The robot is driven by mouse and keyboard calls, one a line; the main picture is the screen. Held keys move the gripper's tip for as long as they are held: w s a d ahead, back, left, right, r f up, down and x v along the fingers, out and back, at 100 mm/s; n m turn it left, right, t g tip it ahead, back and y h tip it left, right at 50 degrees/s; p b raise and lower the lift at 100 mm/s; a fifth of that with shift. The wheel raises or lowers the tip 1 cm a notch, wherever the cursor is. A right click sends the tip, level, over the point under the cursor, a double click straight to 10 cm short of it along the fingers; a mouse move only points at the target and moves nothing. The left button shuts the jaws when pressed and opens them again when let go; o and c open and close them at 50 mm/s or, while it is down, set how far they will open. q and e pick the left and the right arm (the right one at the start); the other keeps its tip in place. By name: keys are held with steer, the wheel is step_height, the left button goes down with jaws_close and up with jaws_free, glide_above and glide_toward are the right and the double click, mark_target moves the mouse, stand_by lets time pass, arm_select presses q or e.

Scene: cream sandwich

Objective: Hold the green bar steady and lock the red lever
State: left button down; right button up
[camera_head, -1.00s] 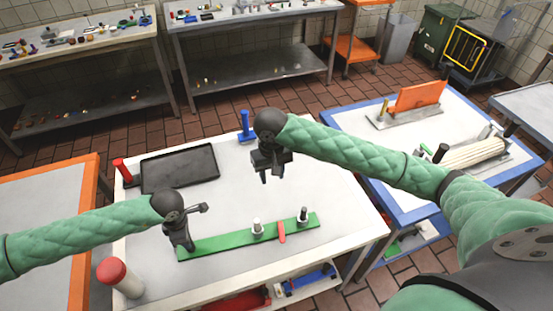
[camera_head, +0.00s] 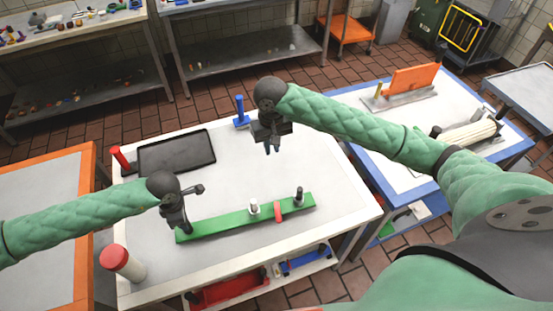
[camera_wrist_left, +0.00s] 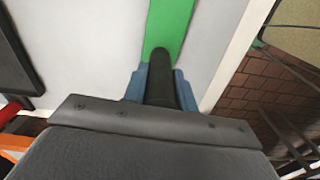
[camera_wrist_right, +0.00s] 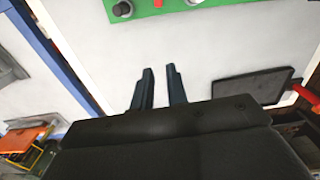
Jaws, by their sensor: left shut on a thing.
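The green bar (camera_head: 225,222) lies flat near the front of the white table. It carries a white-topped knob (camera_head: 253,207), a dark-topped knob (camera_head: 299,195) and, between them, the small red lever (camera_head: 278,212) lying across the bar. My left gripper (camera_head: 187,228) is shut on a dark post (camera_wrist_left: 160,75) at the bar's left end, between its blue fingers. My right gripper (camera_head: 271,148) hangs above the table behind the bar, empty. In the right wrist view its fingers (camera_wrist_right: 159,88) are a narrow gap apart; the green bar (camera_wrist_right: 215,15) and red lever (camera_wrist_right: 158,3) show beyond them.
A black tray (camera_head: 177,151) lies at the table's back left. A red post (camera_head: 121,158), a blue post (camera_head: 240,112) and a red-topped cylinder (camera_head: 121,262) stand near the table's edges. A blue-edged table (camera_head: 358,166) stands to the right.

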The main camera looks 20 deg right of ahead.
mark_target(278, 214)
steer(key=s+d+f, duration=0.2)
steer(key=f, duration=0.1)
steer(key=s+d+f+g, duration=0.1)
steer(key=s+d+f, duration=0.1)
steer(key=s, duration=0.1)
steer(key=s+d+f+g, duration=0.1)
steer(key=s+d+f, duration=0.1)
steer(key=s+f, duration=0.1)
steer(key=shift+d+f+m+h, duration=0.3)
steer(key=shift+f+h, duration=0.05)
steer(key=shift+h, duration=0.05)
jaws_close()
steer(key=s+d+f+n, duration=0.4)
steer(key=s+d+f, duration=0.2)
steer(key=s+d, duration=0.45)
steer(key=w+a+r+n+t+y, duration=0.3)
steer(key=w+a+n+y, duration=0.15)
steer(key=a+n, duration=0.6)
steer(key=shift+n+y, duration=0.25)
steer(key=shift+n, duration=0.4)
steer(key=x, duration=0.6)
steer(key=d+x, duration=0.1)
steer(key=x, duration=0.2)
steer(key=shift+s+f, duration=0.2)
steer(key=shift+f, duration=0.2)
steer(key=shift+w+a+r, duration=0.1)
steer(key=shift+w+a, duration=0.15)
steer(key=shift+a, duration=0.8)
steer(key=shift+w+a, duration=0.2)
steer(key=shift+a, duration=0.5)
